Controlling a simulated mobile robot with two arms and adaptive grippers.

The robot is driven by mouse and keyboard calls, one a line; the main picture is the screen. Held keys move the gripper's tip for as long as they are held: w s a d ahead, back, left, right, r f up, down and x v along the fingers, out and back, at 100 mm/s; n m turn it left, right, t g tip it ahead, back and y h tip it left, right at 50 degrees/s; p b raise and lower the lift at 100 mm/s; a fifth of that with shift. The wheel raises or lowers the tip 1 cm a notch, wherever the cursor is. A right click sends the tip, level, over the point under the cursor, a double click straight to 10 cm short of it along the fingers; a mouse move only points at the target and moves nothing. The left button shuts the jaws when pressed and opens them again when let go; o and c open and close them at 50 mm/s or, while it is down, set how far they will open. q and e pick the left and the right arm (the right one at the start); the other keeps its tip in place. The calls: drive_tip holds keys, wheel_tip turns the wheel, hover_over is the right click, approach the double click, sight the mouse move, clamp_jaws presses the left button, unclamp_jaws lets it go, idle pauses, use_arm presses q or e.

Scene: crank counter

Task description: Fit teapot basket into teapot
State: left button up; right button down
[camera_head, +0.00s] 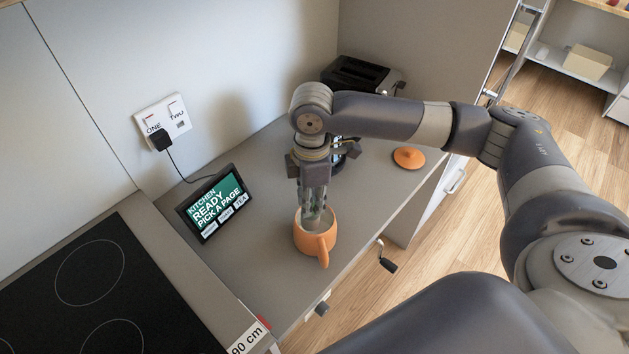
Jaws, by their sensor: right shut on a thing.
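An orange teapot (315,240) stands upright on the grey counter, near the counter's front edge. My right gripper (312,198) points straight down over the teapot's opening, shut on the greyish basket (315,214). The basket's lower part is hidden by the teapot's rim, so it is at or inside the opening; how deep it sits I cannot tell. An orange lid (408,157) lies on the counter to the right, apart from the teapot. My left gripper is not in view.
A tablet (213,204) stands left of the teapot, with a wall socket (164,122) behind. A black toaster (358,76) is at the back. A dark object is partly hidden behind my gripper. A black hob (95,290) lies at left, and a crank (387,257) sticks out in front.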

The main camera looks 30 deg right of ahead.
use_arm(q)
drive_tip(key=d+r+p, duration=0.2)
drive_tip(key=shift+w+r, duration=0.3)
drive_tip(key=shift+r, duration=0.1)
use_arm(e)
drive_tip(key=n, duration=0.2)
drive_tip(key=w+d+n, duration=0.1)
drive_tip(key=n, duration=0.1)
drive_tip(key=w+d+n, duration=0.1)
drive_tip(key=n, duration=0.1)
drive_tip(key=shift+w+d+f, duration=0.2)
drive_tip(key=shift+w+f, duration=0.05)
drive_tip(key=shift+f, duration=0.1)
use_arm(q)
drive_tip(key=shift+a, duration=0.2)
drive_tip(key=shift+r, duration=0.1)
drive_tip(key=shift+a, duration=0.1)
use_arm(e)
wheel_tip(320, 180, down, 4)
drive_tip(key=shift+f, duration=0.15)
